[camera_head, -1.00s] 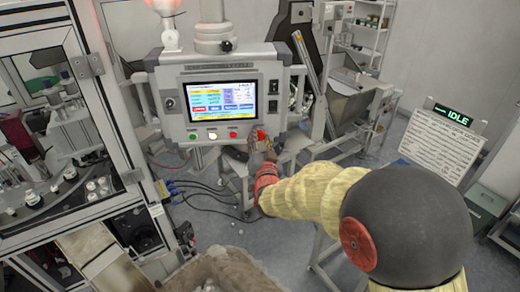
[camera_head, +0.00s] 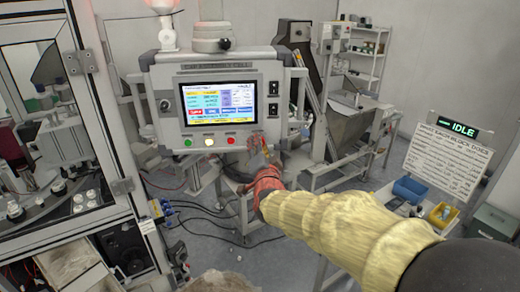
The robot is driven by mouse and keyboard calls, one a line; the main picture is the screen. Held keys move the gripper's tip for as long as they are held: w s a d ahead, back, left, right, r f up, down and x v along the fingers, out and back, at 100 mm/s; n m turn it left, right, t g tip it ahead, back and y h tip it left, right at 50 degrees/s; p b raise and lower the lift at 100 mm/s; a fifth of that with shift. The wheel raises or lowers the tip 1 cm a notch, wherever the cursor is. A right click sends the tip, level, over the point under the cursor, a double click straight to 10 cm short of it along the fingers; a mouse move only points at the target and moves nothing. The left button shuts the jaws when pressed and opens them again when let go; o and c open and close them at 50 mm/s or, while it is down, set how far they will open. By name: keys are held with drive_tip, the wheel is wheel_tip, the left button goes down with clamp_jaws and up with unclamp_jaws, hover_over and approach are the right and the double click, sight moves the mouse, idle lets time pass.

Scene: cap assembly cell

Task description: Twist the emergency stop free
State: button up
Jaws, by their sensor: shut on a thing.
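The control panel (camera_head: 163,122) of the cap assembly cell stands at the upper middle, with a lit screen (camera_head: 218,104). My arm, in a yellow sleeve, reaches in from the lower right.
A green button (camera_head: 188,143), a pale lit button (camera_head: 209,142) and a red button (camera_head: 231,140) sit left of my gripper. A metal chute (camera_head: 345,122) stands at right. A sign (camera_head: 448,160) and a display reading IDLE (camera_head: 462,130) are farther right. A glazed machine fills the left.

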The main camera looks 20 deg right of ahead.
drive_tip(key=shift+r, duration=0.15)
drive_tip(key=o, duration=1.2)
drive_tip(key=shift+c, duration=0.2)
drive_tip(key=shift+w, duration=0.1)
drive_tip(key=s+a, duration=0.1)
drive_tip(key=s, duration=1.1)
drive_tip(key=shift+a, duration=0.4)
